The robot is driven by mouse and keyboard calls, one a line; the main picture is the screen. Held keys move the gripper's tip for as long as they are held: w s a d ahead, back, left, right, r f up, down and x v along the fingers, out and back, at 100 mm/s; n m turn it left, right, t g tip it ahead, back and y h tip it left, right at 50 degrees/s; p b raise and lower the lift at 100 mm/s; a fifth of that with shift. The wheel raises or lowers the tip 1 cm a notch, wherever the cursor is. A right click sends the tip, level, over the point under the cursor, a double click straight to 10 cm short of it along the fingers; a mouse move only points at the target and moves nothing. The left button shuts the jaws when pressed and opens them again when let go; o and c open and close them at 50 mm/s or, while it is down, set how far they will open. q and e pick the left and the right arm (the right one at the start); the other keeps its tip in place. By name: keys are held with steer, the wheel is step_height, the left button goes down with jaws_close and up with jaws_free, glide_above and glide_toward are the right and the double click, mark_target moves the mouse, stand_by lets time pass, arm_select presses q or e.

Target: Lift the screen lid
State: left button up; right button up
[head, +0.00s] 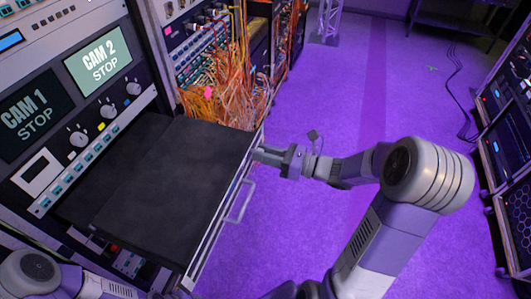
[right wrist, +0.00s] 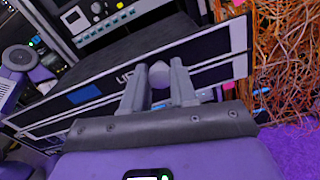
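The screen lid (head: 172,185) is a flat dark panel lying closed on a pulled-out rack drawer at the left of the head view. Its dark top also shows in the right wrist view (right wrist: 128,47). My right gripper (head: 258,155) is at the drawer's right side, near the lid's far corner. In the right wrist view its two fingers (right wrist: 158,85) stand apart, pointing at the drawer's front edge. A pale rounded knob-like part (right wrist: 160,73) shows between them; I cannot tell whether they touch it. My left gripper is out of view.
A silver handle (head: 240,201) sticks out from the drawer front (head: 205,246). A tangle of orange cables (head: 222,92) hangs just beyond the drawer. CAM 1 and CAM 2 screens (head: 100,61) are on the rack. Purple floor is open to the right, with more racks (head: 510,140) at the far right.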

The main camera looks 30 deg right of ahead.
jaws_close()
steer(key=shift+r, duration=0.1)
